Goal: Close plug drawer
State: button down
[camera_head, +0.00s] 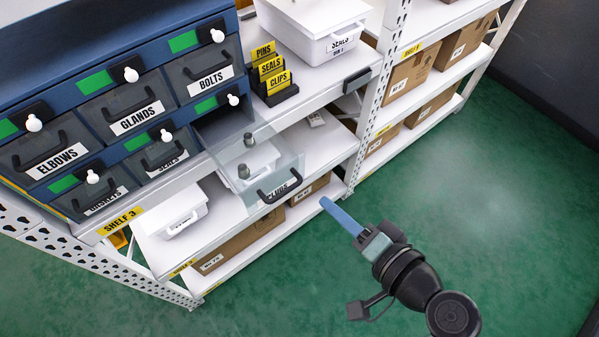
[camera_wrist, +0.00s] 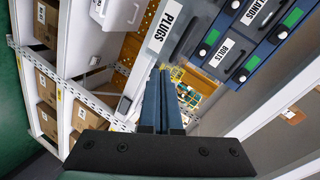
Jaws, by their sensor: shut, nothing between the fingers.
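The plugs drawer (camera_head: 260,175) is a clear-sided drawer pulled out of the blue cabinet (camera_head: 60,40), at its lower right. Dark grey plugs stand in it. Its front has a dark handle (camera_head: 279,189) and a PLUGS label, partly hidden by the handle in the head view.
Other drawers labelled BOLTS, GLANDS, ELBOWS, SEALS and GASKETS appear shut. A white bin (camera_head: 315,28) and yellow label cards (camera_head: 270,68) stand on the shelf right of the cabinet. Cardboard boxes (camera_head: 410,70) fill the right rack. The green floor (camera_head: 480,150) is clear.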

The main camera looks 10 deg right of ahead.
jog(key=s+d+r+m+t+y+p, duration=0.1)
jog(key=s+r+m+p, duration=0.2)
jog(key=s, duration=0.7)
jog(key=m+p, duration=0.1)
jog(key=p, duration=0.2)
send_near(287, 193)
jog(key=x, duration=0.5)
jog(key=shift+w, duration=0.1)
jog(key=shift+p+x, duration=0.35)
jog(key=shift+x, duration=0.5)
jog(key=shift+f, duration=0.1)
jog(key=shift+w, duration=0.1)
jog(key=r+b+x, duration=0.1)
jog(key=x, duration=0.5)
jog(key=r+b+x, duration=0.1)
jog(key=b+x, duration=0.1)
jog(key=x, duration=0.3)
jog(key=r+b+x, duration=0.1)
jog(key=r+x, duration=0.1)
jog(key=x, duration=0.4)
jog(key=shift+b+x, duration=0.4)
jog(key=shift+x, duration=0.4)
jog(key=shift+w+a, duration=0.3)
jog(key=shift+w, duration=0.05)
jog(key=shift+r, duration=0.3)
jog(key=shift+r, duration=0.1)
